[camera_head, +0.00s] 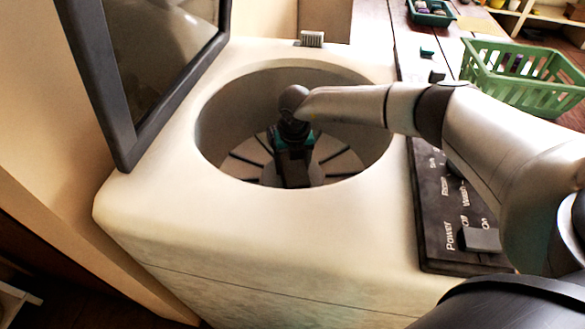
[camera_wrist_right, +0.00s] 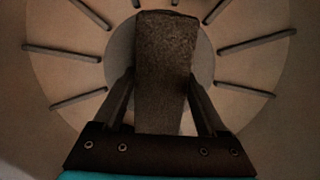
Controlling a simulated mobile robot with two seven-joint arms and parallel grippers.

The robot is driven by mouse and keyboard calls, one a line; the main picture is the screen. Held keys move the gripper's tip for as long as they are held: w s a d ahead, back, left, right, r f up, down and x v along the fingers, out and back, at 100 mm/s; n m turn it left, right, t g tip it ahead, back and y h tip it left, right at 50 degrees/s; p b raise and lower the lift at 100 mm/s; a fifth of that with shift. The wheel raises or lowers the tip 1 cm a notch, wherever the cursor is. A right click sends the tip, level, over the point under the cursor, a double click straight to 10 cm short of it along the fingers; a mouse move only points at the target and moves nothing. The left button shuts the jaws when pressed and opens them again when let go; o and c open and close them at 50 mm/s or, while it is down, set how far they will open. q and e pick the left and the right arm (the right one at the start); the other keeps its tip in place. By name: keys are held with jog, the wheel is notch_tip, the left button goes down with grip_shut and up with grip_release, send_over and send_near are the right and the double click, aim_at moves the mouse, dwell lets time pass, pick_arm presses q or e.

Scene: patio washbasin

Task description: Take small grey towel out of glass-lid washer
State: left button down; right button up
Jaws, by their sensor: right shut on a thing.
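The washer (camera_head: 240,230) stands in front of me with its glass lid (camera_head: 160,55) raised at the upper left. My right arm reaches in from the right, and my right gripper (camera_head: 293,172) points down inside the round drum. In the right wrist view, the small grey towel (camera_wrist_right: 166,70) lies between the two fingers of my right gripper (camera_wrist_right: 160,92), which is shut on it. The ribbed drum floor shows behind the towel. In the head view the towel is mostly hidden by the gripper. My left gripper is not in view.
A dark control panel (camera_head: 445,215) with switches lies along the washer's right side. A green basket (camera_head: 525,75) stands at the upper right, and a smaller green tray (camera_head: 432,13) with items is farther back.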

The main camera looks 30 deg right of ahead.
aim_at(293, 163)
jog(key=c, duration=0.4)
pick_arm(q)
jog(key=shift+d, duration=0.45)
pick_arm(e)
jog(key=shift+c, duration=0.6)
jog(key=shift+r, duration=0.15)
